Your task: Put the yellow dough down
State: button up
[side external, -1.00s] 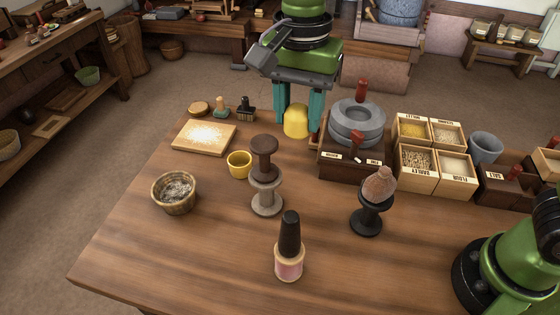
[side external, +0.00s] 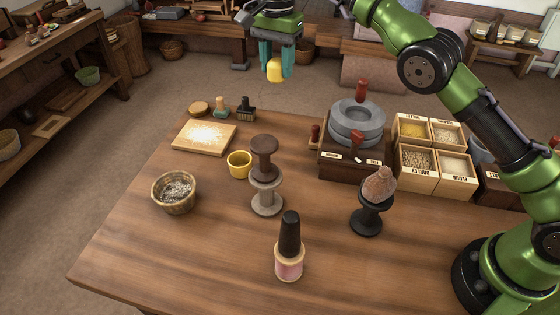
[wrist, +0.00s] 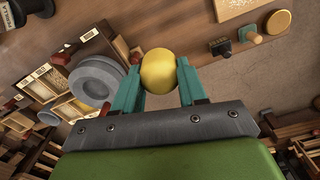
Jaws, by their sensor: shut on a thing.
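The yellow dough (side external: 273,70) is a smooth rounded lump. My gripper (side external: 276,62) is shut on it, with a teal finger on each side, and holds it raised in the air at the back of the table. In the wrist view the dough (wrist: 158,69) sits between the two teal fingertips. Nothing touches it from below in the side view.
The wooden table (side external: 190,262) carries a floured board (side external: 205,137), a yellow cup (side external: 239,164), a bowl (side external: 174,192), stands and a bottle-like piece (side external: 289,250). A stone quern (side external: 357,122) and grain boxes (side external: 418,160) stand at the right. The front left is clear.

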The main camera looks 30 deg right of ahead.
notch_tip(320, 180, down, 21)
jog(key=shift+w+f, duration=0.1)
dwell(0.8)
jog(key=o, duration=1.1)
jog(key=shift+f, duration=0.1)
